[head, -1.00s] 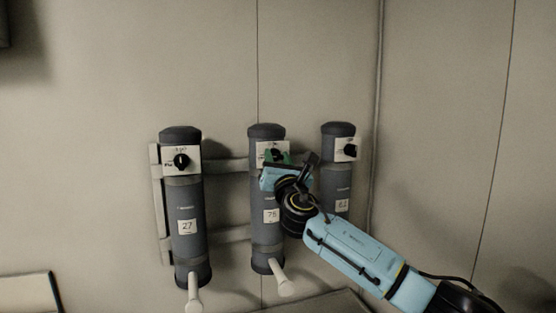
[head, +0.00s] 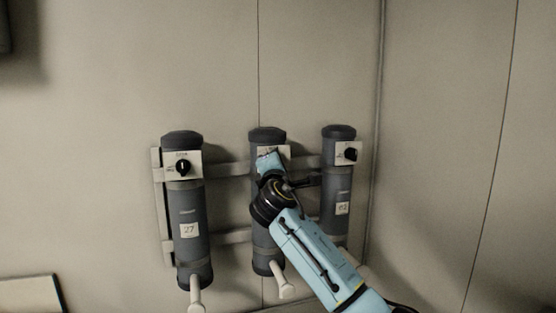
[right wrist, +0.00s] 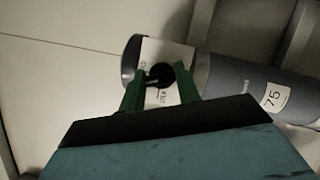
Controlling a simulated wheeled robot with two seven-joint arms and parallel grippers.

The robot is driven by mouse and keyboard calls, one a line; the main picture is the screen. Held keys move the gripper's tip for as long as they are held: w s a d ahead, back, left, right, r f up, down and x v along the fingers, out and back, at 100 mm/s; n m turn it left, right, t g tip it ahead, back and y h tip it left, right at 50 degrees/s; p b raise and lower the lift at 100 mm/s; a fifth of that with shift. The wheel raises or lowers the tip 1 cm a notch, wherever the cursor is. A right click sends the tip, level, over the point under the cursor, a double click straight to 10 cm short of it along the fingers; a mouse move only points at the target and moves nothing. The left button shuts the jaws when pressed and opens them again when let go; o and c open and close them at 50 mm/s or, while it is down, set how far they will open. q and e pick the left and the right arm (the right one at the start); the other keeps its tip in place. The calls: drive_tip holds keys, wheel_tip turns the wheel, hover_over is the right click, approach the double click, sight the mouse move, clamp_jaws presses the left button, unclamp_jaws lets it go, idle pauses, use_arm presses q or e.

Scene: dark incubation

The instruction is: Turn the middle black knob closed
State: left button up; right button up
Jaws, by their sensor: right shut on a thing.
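The middle cylinder (head: 268,138) is dark grey and stands between two like it on the wall. Its black knob (right wrist: 160,75) sits on a white plate (right wrist: 168,52) in the right wrist view, between the green fingers of my right gripper (right wrist: 161,82). The right gripper is shut on this knob. In the head view my right gripper (head: 268,160) and wrist cover the middle knob. The "75" label (right wrist: 273,97) shows in the right wrist view, with the cylinder lying sideways in that picture. My left gripper is not in view.
The left cylinder (head: 190,210) has a black knob (head: 183,167) and a "27" label. The right cylinder (head: 337,180) has a black knob (head: 350,154). Pale rails (head: 230,169) run behind the cylinders. Pale handles stick out below. The wall above is clear.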

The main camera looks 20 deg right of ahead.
drive_tip(key=m+g+p, duration=0.2)
drive_tip(key=m, duration=0.2)
drive_tip(key=shift+m, duration=0.3)
drive_tip(key=shift+p, duration=0.3)
drive_tip(key=o, duration=1)
drive_tip(key=shift+s, duration=0.1)
drive_tip(key=b+v, duration=0.2)
drive_tip(key=v, duration=1.1)
drive_tip(key=shift+s, duration=0.1)
